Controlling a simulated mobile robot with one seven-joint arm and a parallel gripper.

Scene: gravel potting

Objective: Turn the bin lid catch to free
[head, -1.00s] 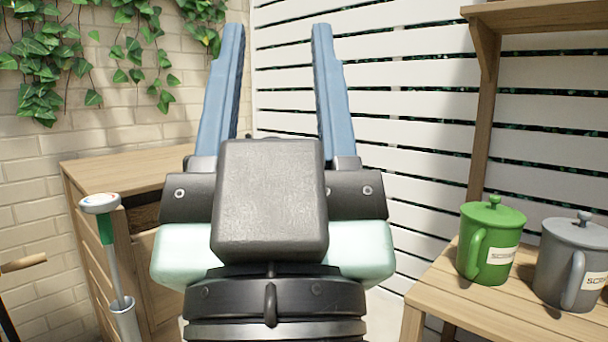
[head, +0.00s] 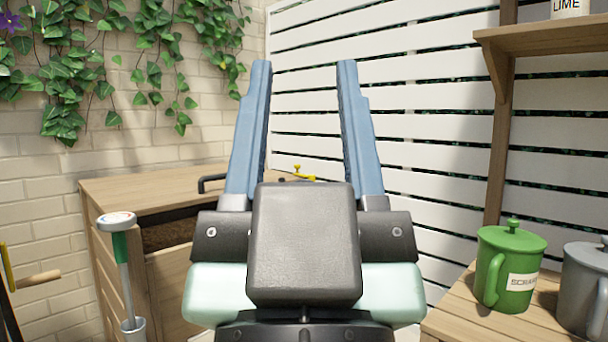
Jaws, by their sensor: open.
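My gripper (head: 304,75) is open and empty, its two blue fingers pointing up in front of the white slatted fence. The wooden bin (head: 125,195) stands behind it at the left, with a wooden lid on top. A black handle (head: 208,182) shows on the lid, left of the gripper. A small yellow piece (head: 298,173), which looks like the catch, shows between the fingers, farther back. My gripper's body hides its lower part and much of the bin, and I cannot tell how it is turned.
A green lidded mug (head: 510,268) and a grey one (head: 585,285) stand on a wooden bench at the right, below a shelf (head: 550,38). Ivy (head: 150,60) hangs on the brick wall.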

